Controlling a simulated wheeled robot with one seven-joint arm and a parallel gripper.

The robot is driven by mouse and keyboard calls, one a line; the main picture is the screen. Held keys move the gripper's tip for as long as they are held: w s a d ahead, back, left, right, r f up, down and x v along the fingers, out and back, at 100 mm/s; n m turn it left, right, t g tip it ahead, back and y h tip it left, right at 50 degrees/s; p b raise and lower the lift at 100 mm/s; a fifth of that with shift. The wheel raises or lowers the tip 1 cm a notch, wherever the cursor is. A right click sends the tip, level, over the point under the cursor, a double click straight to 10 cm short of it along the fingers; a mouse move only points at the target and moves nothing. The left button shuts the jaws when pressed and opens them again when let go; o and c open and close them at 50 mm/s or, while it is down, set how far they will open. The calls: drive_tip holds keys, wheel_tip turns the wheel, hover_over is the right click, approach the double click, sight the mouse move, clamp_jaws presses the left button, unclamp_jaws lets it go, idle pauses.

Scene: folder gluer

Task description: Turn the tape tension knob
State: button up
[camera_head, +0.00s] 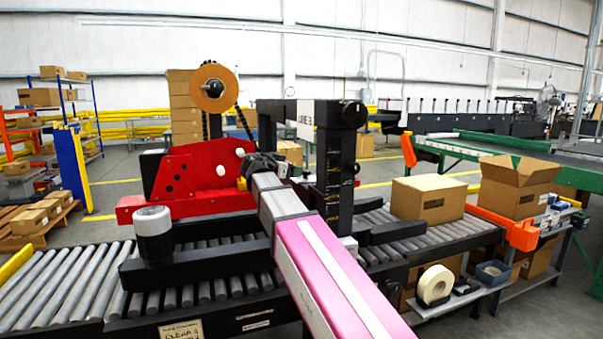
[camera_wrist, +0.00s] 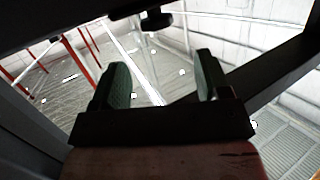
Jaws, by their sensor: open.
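A red tape head (camera_head: 195,175) stands over the roller conveyor, with a brown tape roll (camera_head: 213,88) above it. Two small pale round parts, one upper (camera_head: 240,152) and one lower (camera_head: 221,170), show on its red side plate. I cannot tell which part is the tape tension knob. My gripper (camera_head: 262,165) is close to the right end of the red plate, and my arm hides part of this area. In the wrist view my gripper (camera_wrist: 161,80) has two dark fingers apart with nothing between them. A dark round knob-like part (camera_wrist: 157,21) shows beyond the fingertips, near the top edge.
A black frame column (camera_head: 335,155) with a dark round knob (camera_head: 355,113) stands right of my gripper. A closed carton (camera_head: 428,199) lies on the rollers at right. A tape roll (camera_head: 435,284) rests on the lower shelf.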

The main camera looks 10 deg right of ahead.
sight(305, 174)
drive_tip(key=w+a+r+m+g, duration=0.1)
drive_tip(key=a+r+m+g, duration=0.1)
drive_tip(key=a+m+g, duration=0.15)
drive_tip(key=shift+n+g+h, duration=0.3)
drive_tip(key=shift+n+g, duration=0.05)
drive_tip(key=shift+g, duration=0.2)
drive_tip(key=x, duration=1)
drive_tip(key=shift+d, duration=0.1)
drive_tip(key=c, duration=0.9)
